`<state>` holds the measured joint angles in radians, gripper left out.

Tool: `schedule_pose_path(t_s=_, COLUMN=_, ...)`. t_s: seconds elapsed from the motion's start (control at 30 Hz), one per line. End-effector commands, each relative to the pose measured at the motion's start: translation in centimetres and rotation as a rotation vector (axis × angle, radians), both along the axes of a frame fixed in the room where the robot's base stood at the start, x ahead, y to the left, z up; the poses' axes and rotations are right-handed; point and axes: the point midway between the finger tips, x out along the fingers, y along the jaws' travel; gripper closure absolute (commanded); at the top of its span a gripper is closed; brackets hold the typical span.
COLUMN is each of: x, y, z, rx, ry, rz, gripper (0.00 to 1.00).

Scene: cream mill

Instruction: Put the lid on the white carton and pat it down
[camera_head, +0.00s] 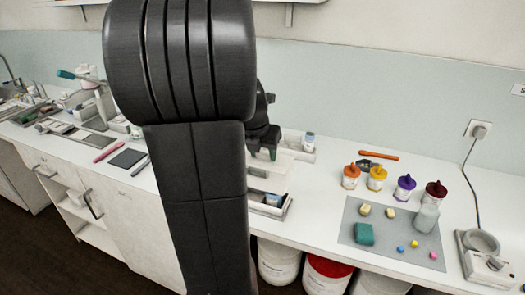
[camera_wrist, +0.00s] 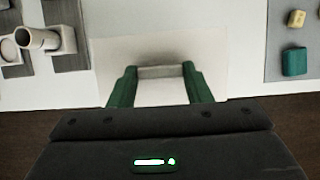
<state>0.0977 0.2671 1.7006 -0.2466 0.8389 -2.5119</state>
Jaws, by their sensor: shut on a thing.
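My gripper (camera_wrist: 160,71) is shut on a pale raised bar (camera_wrist: 162,72), which looks like the handle of the lid, between its two green fingers in the wrist view. The lid (camera_wrist: 208,80) is a flat, cream-white rectangle below the fingers. In the head view my gripper (camera_head: 262,147) is over a white boxy shape (camera_head: 272,176) on the counter, partly hidden by my arm. I cannot tell there where the lid ends and the white carton begins, or whether the lid touches it.
A grey-rimmed tray (camera_head: 272,212) with small items is at the counter's front edge. To the right, several lidded jars (camera_head: 377,180) stand behind a grey mat (camera_head: 352,220) with coloured blocks. A mortar-like device (camera_head: 483,250) is far right.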

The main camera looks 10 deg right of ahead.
Motion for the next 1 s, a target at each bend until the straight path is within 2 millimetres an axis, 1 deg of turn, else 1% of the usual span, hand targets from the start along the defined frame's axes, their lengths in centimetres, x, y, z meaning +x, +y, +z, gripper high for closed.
schedule_pose_path(t_s=0.8, x=0.0, y=0.0, z=-2.6, rx=0.000, ry=0.001, rz=0.000, gripper=0.89)
schedule_pose_path(t_s=1.0, x=0.0, y=0.0, z=-2.8, rx=0.000, ry=0.000, rz=0.000, gripper=0.89)
